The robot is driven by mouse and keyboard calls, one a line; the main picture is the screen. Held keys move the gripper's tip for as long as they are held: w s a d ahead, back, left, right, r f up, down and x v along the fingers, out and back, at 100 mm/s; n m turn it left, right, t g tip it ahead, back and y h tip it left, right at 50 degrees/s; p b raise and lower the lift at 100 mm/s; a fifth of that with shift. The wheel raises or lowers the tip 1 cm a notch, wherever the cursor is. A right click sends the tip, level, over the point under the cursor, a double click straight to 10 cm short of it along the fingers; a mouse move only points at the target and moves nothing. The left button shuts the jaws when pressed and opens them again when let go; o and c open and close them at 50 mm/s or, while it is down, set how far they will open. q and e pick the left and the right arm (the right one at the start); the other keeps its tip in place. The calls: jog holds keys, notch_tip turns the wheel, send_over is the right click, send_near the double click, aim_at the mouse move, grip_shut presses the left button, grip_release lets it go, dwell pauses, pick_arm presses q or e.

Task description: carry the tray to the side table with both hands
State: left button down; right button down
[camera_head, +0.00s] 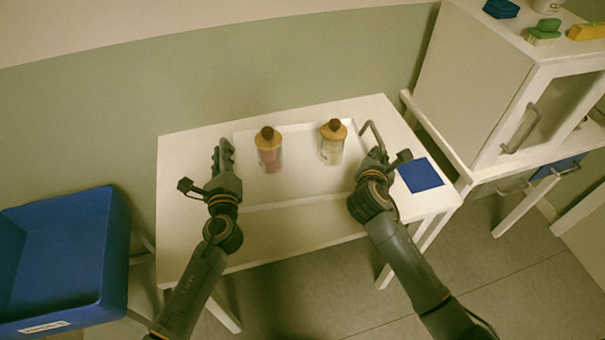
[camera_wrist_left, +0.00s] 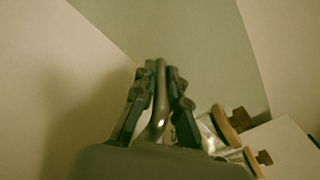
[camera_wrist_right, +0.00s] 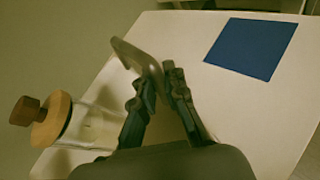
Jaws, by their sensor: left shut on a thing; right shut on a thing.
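The white tray (camera_head: 300,185) is at the small white side table (camera_head: 190,242), over its top; I cannot tell whether it touches. Two bottles with wooden caps stand in the tray: one with pinkish liquid (camera_head: 269,158) and one pale (camera_head: 332,150). My left gripper (camera_head: 224,160) is shut on the tray's left handle, which shows between the fingers in the left wrist view (camera_wrist_left: 160,100). My right gripper (camera_head: 380,157) is shut on the tray's right handle (camera_head: 371,132), also seen in the right wrist view (camera_wrist_right: 135,57).
A blue square mat (camera_head: 420,175) lies on the table right of my right gripper. A blue bin (camera_head: 70,255) stands at the left. A white cabinet (camera_head: 480,75) with a green brush (camera_head: 546,28) on top stands at the right. The wall is behind the table.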

pick_arm(q)
jog(key=shift+s+a+r, duration=0.1)
jog(key=shift+a+r, duration=0.05)
pick_arm(e)
jog(key=shift+s+r, duration=0.15)
